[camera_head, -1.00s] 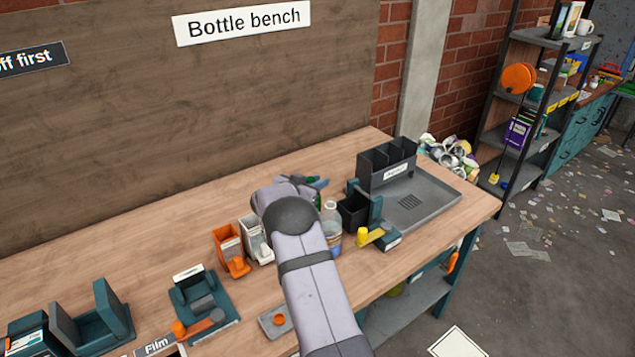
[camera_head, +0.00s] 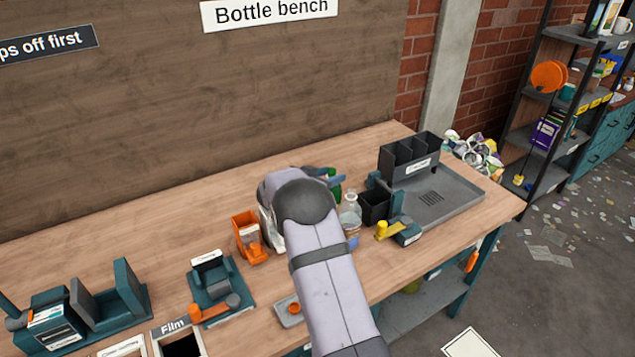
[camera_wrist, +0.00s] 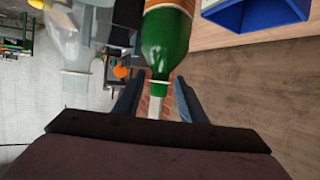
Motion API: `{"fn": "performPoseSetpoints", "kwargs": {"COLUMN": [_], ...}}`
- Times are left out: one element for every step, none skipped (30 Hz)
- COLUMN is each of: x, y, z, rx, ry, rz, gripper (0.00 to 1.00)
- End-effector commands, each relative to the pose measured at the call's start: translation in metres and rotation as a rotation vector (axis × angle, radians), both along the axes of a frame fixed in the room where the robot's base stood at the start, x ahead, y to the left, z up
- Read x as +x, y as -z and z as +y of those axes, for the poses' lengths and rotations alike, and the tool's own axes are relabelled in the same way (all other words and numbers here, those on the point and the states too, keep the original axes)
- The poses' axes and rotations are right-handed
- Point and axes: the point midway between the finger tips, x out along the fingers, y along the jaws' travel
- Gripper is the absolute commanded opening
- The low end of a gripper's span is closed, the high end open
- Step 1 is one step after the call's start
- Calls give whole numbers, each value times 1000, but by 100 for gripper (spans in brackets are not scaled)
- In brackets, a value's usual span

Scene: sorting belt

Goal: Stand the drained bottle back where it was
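A green bottle (camera_wrist: 168,50) with an orange and white label is upright; the wrist picture shows it upside down. Its neck is between the two fingers of my gripper (camera_wrist: 158,88), with a visible gap on each side, so the fingers look open. In the head view only part of the green bottle (camera_head: 336,188) shows, by my fingers (camera_head: 328,175). A clear bottle (camera_head: 350,212) stands beside it on the bench, partly behind my arm; it also shows in the wrist view (camera_wrist: 72,45). I cannot tell which bottle is drained, nor see the green bottle's base.
A black bin (camera_head: 375,207) and a teal stand with a yellow knob (camera_head: 402,231) are close right of the clear bottle. A grey tray (camera_head: 465,195) lies farther right. An orange bin (camera_head: 246,232) stands left of my gripper. The bench behind is clear.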

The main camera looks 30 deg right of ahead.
Motion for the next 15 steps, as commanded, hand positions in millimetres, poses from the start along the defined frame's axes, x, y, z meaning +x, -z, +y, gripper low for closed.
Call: {"fn": "performPoseSetpoints", "kwargs": {"x": [-3, -5, -8, -9, -11, -14, -16, -17, -19, -20, -21, -22, -23, -24, -25], "y": [-2, -4, -6, -9, -10, -13, -14, -15, -17, -19, -20, -21, -22, -22, -23], "z": [9, 14, 21, 25, 29, 35, 38, 42, 46, 49, 51, 54, 56, 58, 59], "rx": [-1, -1, 0, -1, -1, -1, 0, 0, 0, -1, -1, -1, 0, 0, 0], "ry": [-2, -2, -2, -3, -2, -2, -2, -2, -1, 0, 0, -1, -1, 0, 0], "rz": [0, -1, -1, -1, -1, -1, -1, -1, -1, 0, 0, -1, 0, 0, 0], "gripper": [38, 38, 38, 38, 38, 38, 38, 38, 38, 38, 38, 38, 38, 38, 38]}}
